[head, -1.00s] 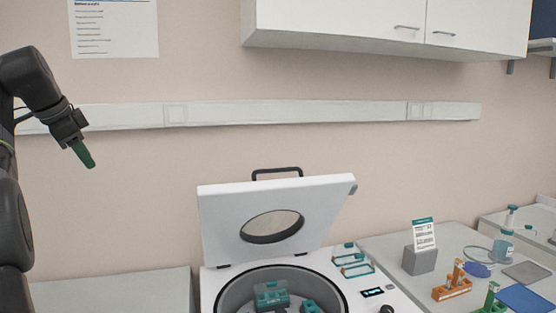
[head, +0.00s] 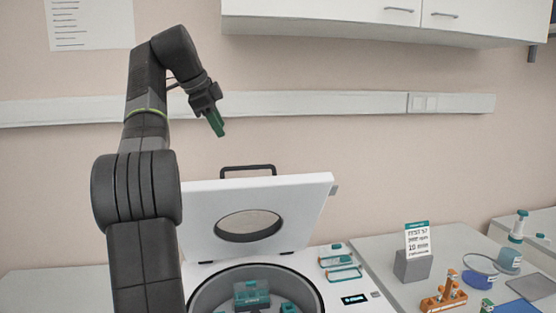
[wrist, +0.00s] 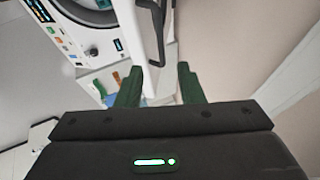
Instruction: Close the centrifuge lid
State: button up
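The white centrifuge lid (head: 306,205) stands raised and tilted back, with a round window and a black handle (head: 248,168) on its top edge. The centrifuge (head: 345,284) below it is open, with teal holders in its bowl. In the wrist view the lid (wrist: 133,32) shows nearly edge-on, with its handle (wrist: 157,30) ahead of the fingers. My gripper (head: 217,123) hangs above and left of the handle, apart from it, its green fingers pointing down. The wrist view shows the two fingers of my gripper (wrist: 160,86) spread with nothing between them.
A wall cabinet (head: 330,22) hangs above right, and a white rail (head: 300,105) runs along the wall behind. On the right bench are a grey block with a card (head: 413,265), an orange rack (head: 442,298) and a bottle. The air between my gripper and the handle looks clear.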

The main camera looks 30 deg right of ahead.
jog(key=x, duration=1.3)
jog(key=shift+d+f, duration=0.25)
jog(key=shift+d, duration=0.05)
grip_shut()
